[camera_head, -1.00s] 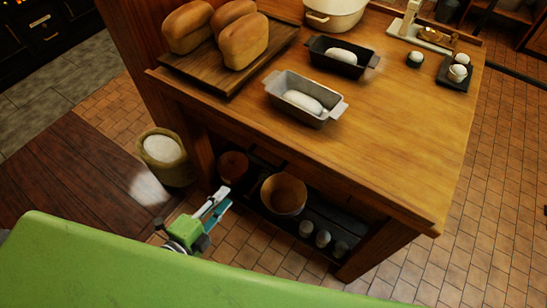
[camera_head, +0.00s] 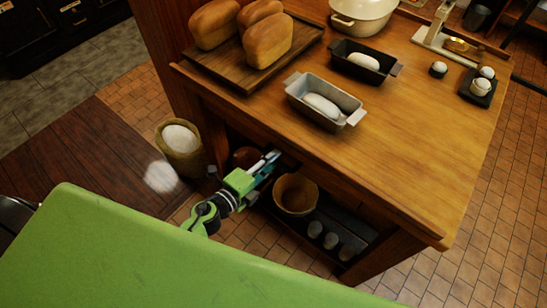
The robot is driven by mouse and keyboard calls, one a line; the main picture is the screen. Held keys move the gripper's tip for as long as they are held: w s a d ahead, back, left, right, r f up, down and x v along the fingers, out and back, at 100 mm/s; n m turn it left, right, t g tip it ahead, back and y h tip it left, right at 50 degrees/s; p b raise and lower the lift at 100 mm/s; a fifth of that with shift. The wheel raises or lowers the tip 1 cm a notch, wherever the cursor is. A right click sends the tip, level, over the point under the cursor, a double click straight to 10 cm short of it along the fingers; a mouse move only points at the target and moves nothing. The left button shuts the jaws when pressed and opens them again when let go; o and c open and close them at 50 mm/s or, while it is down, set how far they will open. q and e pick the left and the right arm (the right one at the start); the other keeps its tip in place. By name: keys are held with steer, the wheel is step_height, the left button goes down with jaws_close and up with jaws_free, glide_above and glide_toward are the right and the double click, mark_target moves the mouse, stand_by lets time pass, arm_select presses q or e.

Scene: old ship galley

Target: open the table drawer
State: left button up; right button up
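The wooden table (camera_head: 412,160) stands ahead of me with its front side facing me. The table drawer's front lies in the shaded strip under the tabletop edge; its outline and handle are hard to make out, and I see no drawer pulled out. My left gripper (camera_head: 271,163), green with grey and teal fingers, reaches up to the table's front just under the tabletop, at the left-middle. Its fingertips are close to the front and partly cover it. I cannot tell whether they touch a handle or how far apart they are. My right gripper is not in view.
A wooden bowl (camera_head: 296,195) and several small jars (camera_head: 331,241) stand on the low shelf. A sack (camera_head: 181,148) stands left of the table. Loaves on a board (camera_head: 232,78), two loaf tins (camera_head: 322,115) and a scale (camera_head: 449,39) occupy the tabletop. Tiled floor is free at right.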

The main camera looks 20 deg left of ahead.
arm_select(q)
steer(key=shift+w+d+f, duration=0.1)
steer(key=shift+w+d, duration=0.15)
steer(key=shift+w, duration=0.25)
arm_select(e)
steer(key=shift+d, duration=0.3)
arm_select(q)
jaws_close()
